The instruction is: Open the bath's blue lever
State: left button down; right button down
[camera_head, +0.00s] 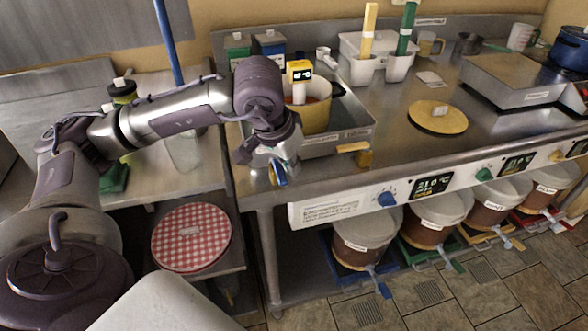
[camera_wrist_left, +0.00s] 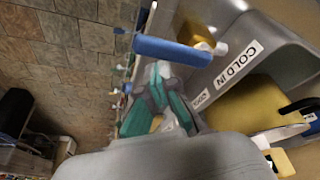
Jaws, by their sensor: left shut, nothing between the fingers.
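The bath (camera_head: 357,128) is a metal basin at the left end of the steel counter, with a yellow pot inside. Its blue lever (camera_head: 279,174) shows at the bath's front left corner, partly hidden by my gripper. In the left wrist view the blue lever (camera_wrist_left: 180,51) lies across the picture just beyond the fingertips, near a "COLD IN" label. My left gripper (camera_head: 286,163) is at the lever, with its teal fingers (camera_wrist_left: 160,75) shut and empty. I cannot tell whether they touch the lever. A yellow lever (camera_head: 355,150) sits further right on the bath's front. My right gripper is not in view.
A yellow display device (camera_head: 299,72) stands at the yellow pot (camera_head: 316,115). A round yellow lid (camera_head: 437,117) lies on the counter to the right. Below are a control panel with a blue knob (camera_head: 387,199) and several lidded buckets. A checked round cover (camera_head: 191,237) is on the lower left shelf.

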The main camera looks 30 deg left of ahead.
pick_arm(q)
jog(key=shift+s+f, duration=0.25)
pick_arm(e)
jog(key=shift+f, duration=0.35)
